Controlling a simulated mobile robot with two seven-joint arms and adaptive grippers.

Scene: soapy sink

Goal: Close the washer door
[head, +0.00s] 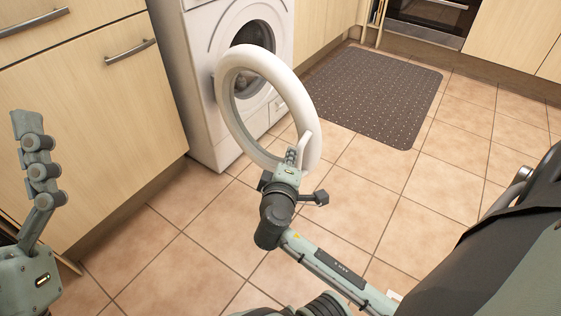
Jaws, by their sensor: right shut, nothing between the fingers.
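The white washer (200,90) stands between the wooden cabinets. Its round door (229,108) is open, swung out toward me, and the dark drum opening (252,35) shows behind it. My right gripper (291,156) is shut and empty at the lower part of the door ring, overlapping it in the picture. I cannot tell whether it touches the door. My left gripper (34,130) is at the left edge, well away from the door, and shows side-on, so its opening is unclear.
Wooden cabinets with metal handles (130,52) line the left side. A dark dotted mat (375,95) lies on the tiled floor to the right of the washer. An oven (433,18) is at the back. The tiled floor (190,270) in front is clear.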

